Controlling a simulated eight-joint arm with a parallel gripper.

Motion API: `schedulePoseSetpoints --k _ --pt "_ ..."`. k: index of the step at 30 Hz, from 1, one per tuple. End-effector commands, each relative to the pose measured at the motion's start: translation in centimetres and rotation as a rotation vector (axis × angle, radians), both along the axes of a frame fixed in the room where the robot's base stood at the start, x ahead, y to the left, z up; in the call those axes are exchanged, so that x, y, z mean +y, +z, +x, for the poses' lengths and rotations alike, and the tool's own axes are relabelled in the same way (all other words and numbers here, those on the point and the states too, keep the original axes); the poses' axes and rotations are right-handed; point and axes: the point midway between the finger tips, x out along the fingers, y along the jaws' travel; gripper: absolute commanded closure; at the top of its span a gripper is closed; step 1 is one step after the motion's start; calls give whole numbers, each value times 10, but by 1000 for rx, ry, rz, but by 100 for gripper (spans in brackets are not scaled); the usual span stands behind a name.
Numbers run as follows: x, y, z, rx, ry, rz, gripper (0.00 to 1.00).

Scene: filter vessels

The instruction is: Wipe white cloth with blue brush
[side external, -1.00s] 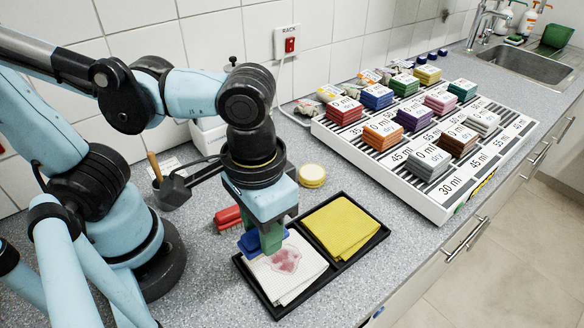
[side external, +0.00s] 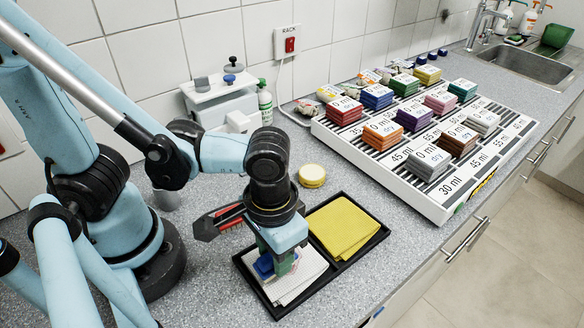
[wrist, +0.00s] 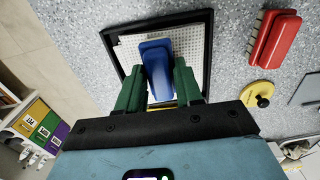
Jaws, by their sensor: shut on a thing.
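The white cloth (side external: 298,285) lies in the left compartment of a black two-part tray (side external: 262,293). In the wrist view the cloth (wrist: 187,40) shows around the brush. The blue brush (wrist: 154,58) is held between the green fingers of my gripper (wrist: 160,85), over the cloth. In the side view the brush (side external: 264,266) is low at the cloth, seemingly touching it. The pinkish-red stain seen on the cloth earlier is mostly hidden behind my gripper now.
A yellow cloth (side external: 345,228) fills the tray's right compartment. A red brush (wrist: 274,38) lies on the counter beside the tray. A round yellow object (side external: 312,175) sits behind. A rack (side external: 440,212) with coloured stacks stands to the right.

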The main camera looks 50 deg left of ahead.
Motion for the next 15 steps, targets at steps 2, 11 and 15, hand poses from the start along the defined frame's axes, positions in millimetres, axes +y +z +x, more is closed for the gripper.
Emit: schedulePoseSetpoints --k 2,11,15 --pt "0 0 9 -3 3 0 93" --pt "1 0 36 -3 2 0 93" --pt "0 0 48 -3 2 0 93"
